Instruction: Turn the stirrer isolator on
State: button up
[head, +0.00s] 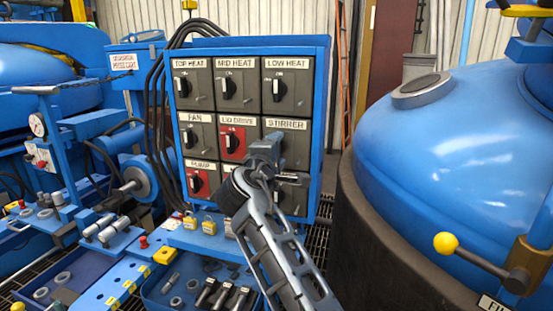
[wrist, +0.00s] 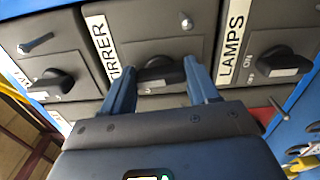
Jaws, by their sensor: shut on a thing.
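The stirrer isolator is a grey box (head: 296,150) with a white STIRRER label (head: 287,124), at the right of the middle row on the blue panel. My gripper (head: 268,150) is in front of it and hides its handle in the head view. In the wrist view the black rotary handle (wrist: 158,74) sits between the two blue fingers of my gripper (wrist: 160,88), which are shut on it. The handle lies roughly crosswise to the label, much like the one on the LAMPS box. Any position mark beside it is hidden.
Neighbouring isolators surround it: red LID DRIVE (head: 232,140) to the left, LOW HEAT (head: 288,88) above, LAMPS (wrist: 276,65) below. A big blue furnace vessel (head: 460,170) with a yellow-knobbed lever (head: 446,243) stands at right.

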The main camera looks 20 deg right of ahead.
jog(key=shift+f+m+b, duration=0.1)
jog(key=shift+m+b, duration=0.2)
jog(key=shift+m, duration=0.2)
jog(key=o, duration=1.1)
jog(key=shift+c, duration=0.2)
jog(key=v, duration=0.7)
jog(key=shift+s+a, duration=0.2)
jog(key=shift+s, duration=0.1)
